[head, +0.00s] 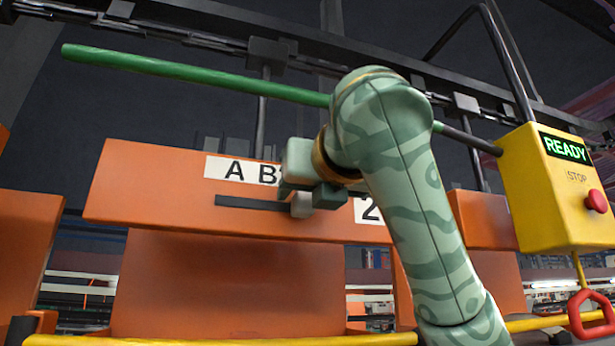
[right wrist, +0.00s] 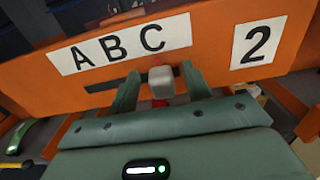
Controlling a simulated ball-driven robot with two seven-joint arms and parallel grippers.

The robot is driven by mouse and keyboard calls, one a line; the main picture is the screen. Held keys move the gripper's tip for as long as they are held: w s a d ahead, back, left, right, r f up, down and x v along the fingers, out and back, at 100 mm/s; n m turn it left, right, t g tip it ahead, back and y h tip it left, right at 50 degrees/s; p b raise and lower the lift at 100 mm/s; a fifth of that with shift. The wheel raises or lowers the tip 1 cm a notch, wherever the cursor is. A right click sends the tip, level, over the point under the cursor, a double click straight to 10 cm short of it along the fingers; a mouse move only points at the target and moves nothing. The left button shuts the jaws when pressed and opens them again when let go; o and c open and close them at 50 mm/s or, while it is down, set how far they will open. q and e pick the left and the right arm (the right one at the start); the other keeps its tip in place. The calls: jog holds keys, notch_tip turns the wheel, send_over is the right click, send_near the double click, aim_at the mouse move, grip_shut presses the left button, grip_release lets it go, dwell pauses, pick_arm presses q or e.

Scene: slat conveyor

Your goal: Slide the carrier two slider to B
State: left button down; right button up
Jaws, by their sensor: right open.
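The carrier two panel (head: 140,185) is a wide orange board with a white label (right wrist: 120,42) reading A B C and a separate "2" plate (right wrist: 258,41). Below the letters runs a dark horizontal slot (head: 240,202). The slider's pale grey knob (right wrist: 161,82) stands in the slot below the C. My right gripper (right wrist: 160,88) is open, with one finger on each side of the knob and visible gaps between. In the head view my right gripper (head: 312,194) covers the C and part of the slot. My left gripper is not in view.
A green rod (head: 190,72) crosses above the panel. A yellow box (head: 545,200) with a READY display and a red button (head: 597,201) is at right, with a red handle (head: 590,315) below it. A yellow rail (head: 220,340) runs along the bottom. Other orange panels flank carrier two.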

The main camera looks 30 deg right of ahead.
jog(key=shift+w, duration=0.15)
grip_shut()
jog(key=a, duration=0.2)
jog(key=w+a, duration=0.1)
jog(key=a, duration=0.2)
grip_release()
jog(key=shift+d, duration=0.15)
